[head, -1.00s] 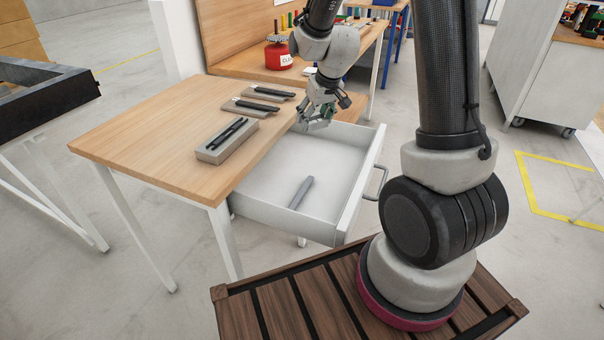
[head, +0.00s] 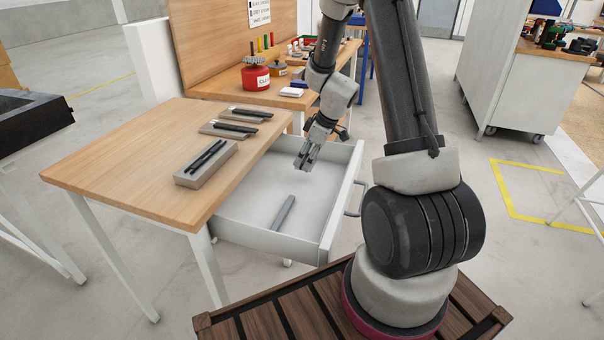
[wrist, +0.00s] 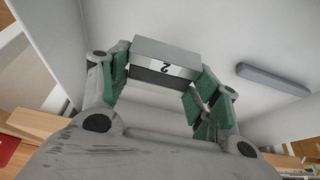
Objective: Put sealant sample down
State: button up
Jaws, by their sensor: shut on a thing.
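My gripper (head: 307,158) hangs over the open white drawer (head: 262,242), towards its back right part. In the wrist view its green-padded fingers are shut on a small grey block with a dark band and a white label reading 2 (wrist: 166,58); I take this for the sealant sample. In the head view the block is mostly hidden by the fingers. The drawer's pale floor is behind the block in the wrist view; I cannot tell whether they touch. A grey bar (head: 283,213) lies in the front part of the drawer, and also shows in the wrist view (wrist: 272,79), apart from the block.
The wooden table (head: 120,160) bears a grey block with black sticks (head: 206,165) and two flat pieces with black bars (head: 228,130) (head: 246,114). A red container (head: 255,78) stands on the bench behind. The drawer floor around the bar is clear.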

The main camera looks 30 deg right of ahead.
aim_at(307, 177)
jog(key=shift+f, duration=2.25)
jog(key=o, duration=1.1)
jog(key=shift+f, duration=0.15)
jog(key=v, duration=1.2)
jog(key=s+a+r+m, duration=0.1)
jog(key=s+a+r, duration=0.1)
jog(key=s+r, duration=0.4)
jog(key=s+a+r+m, duration=0.2)
jog(key=s+a+r, duration=0.1)
jog(key=r, duration=0.4)
jog(key=s+r+m+h, duration=0.1)
jog(key=s+r+m, duration=0.1)
jog(key=s, duration=0.3)
jog(key=s+r+m+h, duration=0.1)
jog(key=s+r+m, duration=0.1)
jog(key=s, duration=0.4)
jog(key=s+r+m+t+h, duration=0.1)
jog(key=s+r+m, duration=0.1)
jog(key=s, duration=0.3)
jog(key=shift+s+d+r, duration=0.25)
jog(key=shift+s+r, duration=0.1)
jog(key=shift+r, duration=0.35)
